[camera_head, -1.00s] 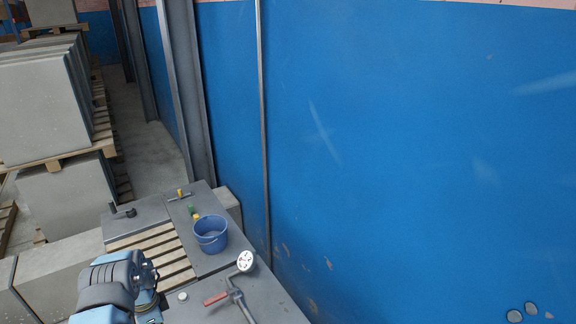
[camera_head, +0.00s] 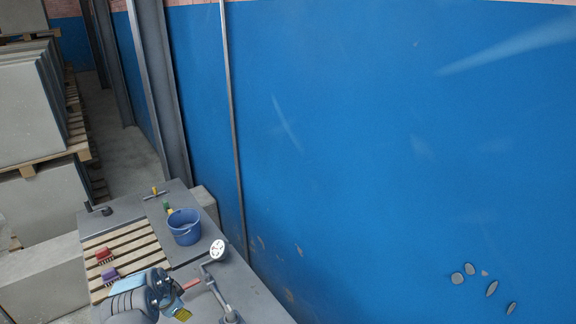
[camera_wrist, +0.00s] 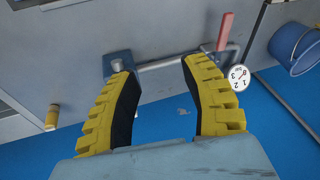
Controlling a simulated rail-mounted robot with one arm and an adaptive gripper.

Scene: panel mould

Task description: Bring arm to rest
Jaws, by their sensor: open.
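My gripper (camera_wrist: 158,68) shows in the wrist view with two ribbed yellow fingers spread apart. It is open, with nothing between the fingers. Beyond the fingertips is a grey metal surface with a bar on it; I cannot tell the distance. In the head view my blue and grey arm (camera_head: 140,298) is at the bottom, left of centre, over the near part of the bench. A bit of yellow at its lower right may be a finger; the rest of the gripper is hidden there.
A blue bucket (camera_head: 185,230) stands on the grey bench. A white dial (camera_head: 218,250) and a red handle (camera_head: 190,284) are close to my arm. Red (camera_head: 102,254) and purple (camera_head: 110,273) brushes lie on wooden slats (camera_head: 130,243). A blue wall (camera_head: 380,150) bounds the right.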

